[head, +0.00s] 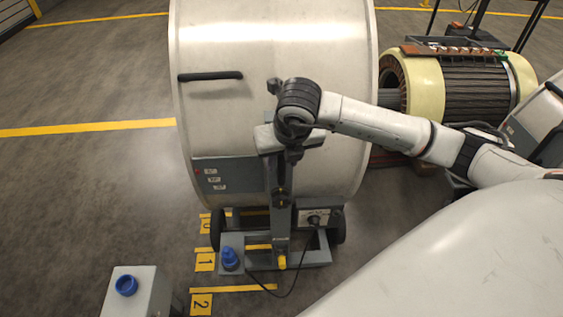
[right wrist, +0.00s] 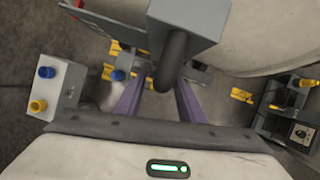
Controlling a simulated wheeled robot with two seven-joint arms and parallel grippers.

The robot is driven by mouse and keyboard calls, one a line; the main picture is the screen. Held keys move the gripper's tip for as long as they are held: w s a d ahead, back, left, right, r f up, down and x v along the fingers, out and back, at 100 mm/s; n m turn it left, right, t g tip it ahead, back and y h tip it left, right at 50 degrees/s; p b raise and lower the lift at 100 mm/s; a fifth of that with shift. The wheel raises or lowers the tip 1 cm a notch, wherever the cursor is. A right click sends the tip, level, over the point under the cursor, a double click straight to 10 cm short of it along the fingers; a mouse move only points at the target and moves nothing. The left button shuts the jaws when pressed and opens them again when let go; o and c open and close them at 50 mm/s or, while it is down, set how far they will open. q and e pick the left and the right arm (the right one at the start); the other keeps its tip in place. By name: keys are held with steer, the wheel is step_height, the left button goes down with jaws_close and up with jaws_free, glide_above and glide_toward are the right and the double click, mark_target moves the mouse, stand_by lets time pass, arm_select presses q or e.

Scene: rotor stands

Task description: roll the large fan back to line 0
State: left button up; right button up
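The large fan, a pale drum (head: 275,60) with a black side handle (head: 210,76), stands upright on a wheeled grey base (head: 262,262). Its wheels (head: 218,230) are around line 0 (head: 205,225), and its base reaches over line 1 (head: 205,261). Line 2 (head: 201,303) is clear in front. My right gripper (head: 281,192) points down at the front of the fan. In the right wrist view its two fingers (right wrist: 161,92) are apart, on either side of a dark rounded bar (right wrist: 174,60). I cannot tell whether they press on it. My left gripper is out of view.
A grey box with a blue knob (head: 126,285) stands at the front left. A blue-topped fitting (head: 230,258) sits on the fan's base, and a black cable runs there. A ribbed rotor (head: 475,85) is behind right, with another pale drum (head: 540,110). Floor at left is open.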

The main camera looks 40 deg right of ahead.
steer(key=shift+x, duration=1.05)
steer(key=shift+c, duration=0.2)
jaws_close()
steer(key=shift+d, duration=0.1)
